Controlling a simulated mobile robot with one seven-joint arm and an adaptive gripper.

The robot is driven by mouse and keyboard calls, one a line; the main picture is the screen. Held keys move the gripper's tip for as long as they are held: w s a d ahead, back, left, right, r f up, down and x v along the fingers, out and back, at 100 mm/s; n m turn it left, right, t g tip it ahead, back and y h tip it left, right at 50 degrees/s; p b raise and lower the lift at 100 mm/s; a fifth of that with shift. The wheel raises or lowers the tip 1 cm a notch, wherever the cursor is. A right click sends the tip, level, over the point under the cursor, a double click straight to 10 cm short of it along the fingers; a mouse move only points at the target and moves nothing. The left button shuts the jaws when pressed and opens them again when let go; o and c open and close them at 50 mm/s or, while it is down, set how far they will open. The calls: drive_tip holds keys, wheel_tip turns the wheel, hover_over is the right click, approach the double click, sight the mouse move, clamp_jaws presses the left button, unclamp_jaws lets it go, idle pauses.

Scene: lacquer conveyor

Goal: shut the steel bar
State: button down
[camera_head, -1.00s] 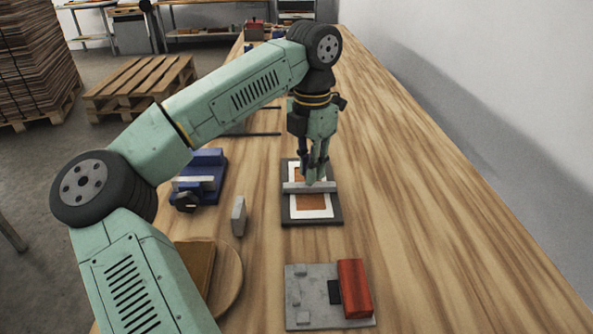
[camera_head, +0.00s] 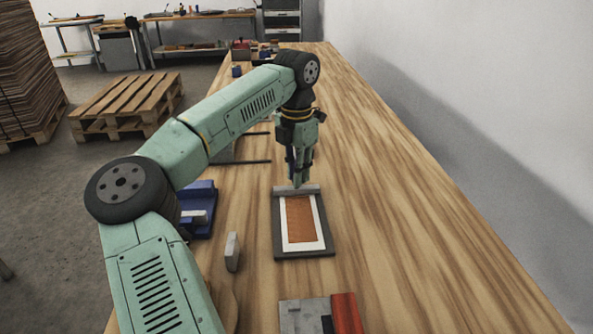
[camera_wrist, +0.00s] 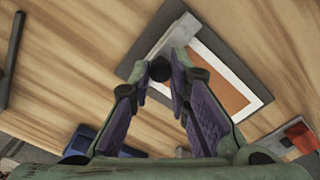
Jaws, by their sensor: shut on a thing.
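The steel bar (camera_head: 312,188) is a grey strip lying across the far end of a dark plate (camera_head: 279,232). On the plate lies a white-bordered sheet with an orange-brown middle (camera_head: 301,218), uncovered on the near side of the bar. My gripper (camera_head: 299,183) points down at the bar. In the wrist view its fingers (camera_wrist: 161,72) close around a small dark round knob (camera_wrist: 160,68) beside the bar (camera_wrist: 172,36). How the knob joins the bar is hidden by the fingers.
A blue fixture (camera_head: 203,212) and a grey upright block (camera_head: 232,252) stand left of the plate. A grey board (camera_head: 300,314) with a red block (camera_head: 346,314) lies nearer. The wooden bench (camera_head: 400,220) is clear to the right.

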drive_tip(key=shift+w+r, duration=0.1)
drive_tip(key=shift+w, duration=0.05)
drive_tip(key=c, duration=1.5)
unclamp_jaws()
wheel_tip(320, 180, up, 12)
drive_tip(key=shift+f, duration=0.1)
